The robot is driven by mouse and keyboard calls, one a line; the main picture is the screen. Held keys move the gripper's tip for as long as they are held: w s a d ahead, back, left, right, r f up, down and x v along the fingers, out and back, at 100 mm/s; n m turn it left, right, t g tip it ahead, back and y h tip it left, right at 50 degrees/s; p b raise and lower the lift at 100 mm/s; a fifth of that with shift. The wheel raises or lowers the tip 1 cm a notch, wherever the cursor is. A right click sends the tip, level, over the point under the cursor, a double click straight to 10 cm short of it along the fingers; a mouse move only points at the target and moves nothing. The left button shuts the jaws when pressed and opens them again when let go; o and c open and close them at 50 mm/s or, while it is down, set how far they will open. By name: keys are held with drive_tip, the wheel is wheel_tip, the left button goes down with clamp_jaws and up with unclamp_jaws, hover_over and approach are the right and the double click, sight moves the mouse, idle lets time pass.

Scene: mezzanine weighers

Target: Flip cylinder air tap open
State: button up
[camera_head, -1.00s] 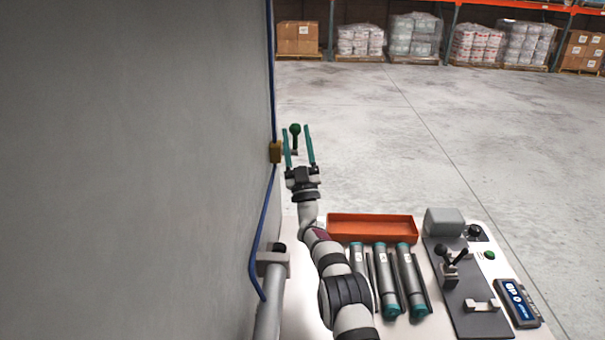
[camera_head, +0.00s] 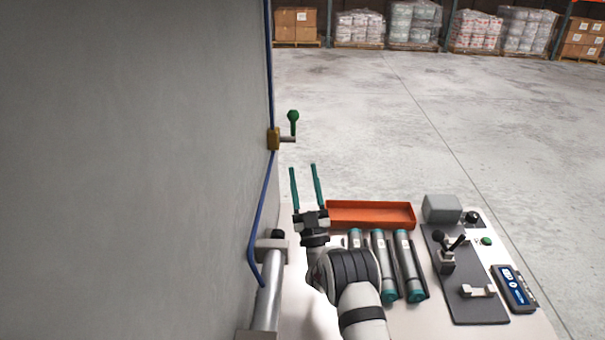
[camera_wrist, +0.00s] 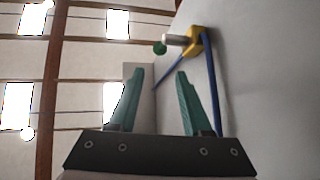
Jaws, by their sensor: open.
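The air tap is a brass body (camera_head: 273,139) on the blue hose along the grey wall. A grey stem sticks out to its right, and a green lever (camera_head: 293,123) with a round knob stands upright at the stem's end. My gripper (camera_head: 303,167) is open and empty, nearer to me and below the tap, its teal fingers pointing toward it. In the wrist view the brass body (camera_wrist: 195,41) and the green knob (camera_wrist: 159,47) show beyond the open fingers (camera_wrist: 159,74), apart from them. A grey cylinder (camera_head: 268,305) lies along the wall's foot, where the blue hose ends.
The wall (camera_head: 140,150) fills the left side. A white worktop (camera_head: 470,326) at lower right holds an orange tray (camera_head: 371,223), several grey tubes with teal ends (camera_head: 410,270) and a dark panel (camera_head: 482,308) with a black-knobbed lever. Open floor lies beyond.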

wheel_tip(320, 180, up, 8)
drive_tip(key=w+d+g+y, duration=0.1)
drive_tip(key=d+g+y, duration=0.1)
drive_tip(key=g+y, duration=0.2)
drive_tip(key=m+g+h, duration=0.1)
drive_tip(key=g+h, duration=0.1)
drive_tip(key=g, duration=0.5)
approach(294, 124)
drive_tip(key=x, duration=1)
drive_tip(key=shift+w+a+f, duration=0.1)
drive_tip(key=shift+w, duration=0.15)
clamp_jaws()
